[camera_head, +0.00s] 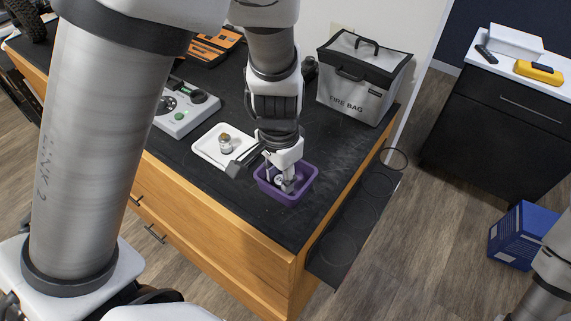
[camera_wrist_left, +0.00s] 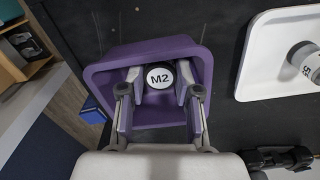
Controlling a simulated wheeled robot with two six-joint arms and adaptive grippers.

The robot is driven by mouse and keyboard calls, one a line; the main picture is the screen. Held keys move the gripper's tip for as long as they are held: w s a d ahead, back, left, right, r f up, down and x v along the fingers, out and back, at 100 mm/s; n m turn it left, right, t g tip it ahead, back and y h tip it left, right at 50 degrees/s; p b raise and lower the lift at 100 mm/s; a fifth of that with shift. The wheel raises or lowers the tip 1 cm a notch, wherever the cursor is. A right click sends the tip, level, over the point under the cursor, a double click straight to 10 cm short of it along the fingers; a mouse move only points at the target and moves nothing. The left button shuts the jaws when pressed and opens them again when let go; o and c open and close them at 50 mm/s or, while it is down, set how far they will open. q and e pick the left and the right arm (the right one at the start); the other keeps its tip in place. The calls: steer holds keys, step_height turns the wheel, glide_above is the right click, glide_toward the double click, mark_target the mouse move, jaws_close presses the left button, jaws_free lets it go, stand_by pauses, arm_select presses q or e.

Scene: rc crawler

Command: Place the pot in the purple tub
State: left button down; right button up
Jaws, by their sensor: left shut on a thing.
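The purple tub (camera_head: 291,197) stands on the black bench top near its front edge, and it fills the middle of the left wrist view (camera_wrist_left: 110,62). My left gripper (camera_head: 285,183) points down into the tub, and its two fingers (camera_wrist_left: 160,85) are shut on a small pot. The pot has a round white top marked "M2" (camera_wrist_left: 160,77) and sits between the fingers, within the tub's walls. I cannot tell whether its base touches the tub floor. My right gripper is out of view.
A white tray (camera_head: 208,157) beside the tub holds another small pot (camera_head: 225,144). A grey control box (camera_head: 183,113) and an orange case (camera_head: 213,46) lie behind it. A grey fire bag (camera_head: 357,88) stands at the back right. Bench space right of the tub is clear.

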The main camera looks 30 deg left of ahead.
arm_select(q)
steer(key=shift+w+d+f, duration=0.2)
steer(key=shift+w+d, duration=0.25)
steer(key=c, duration=1.1)
jaws_free()
steer(key=shift+w+d, duration=0.1)
steer(key=shift+d, duration=0.05)
steer(key=shift+s+a+r, duration=0.15)
steer(key=shift+s+a, duration=0.15)
steer(key=shift+r, duration=0.2)
step_height(320, 180, up, 12)
steer(key=shift+w+d+f, duration=0.15)
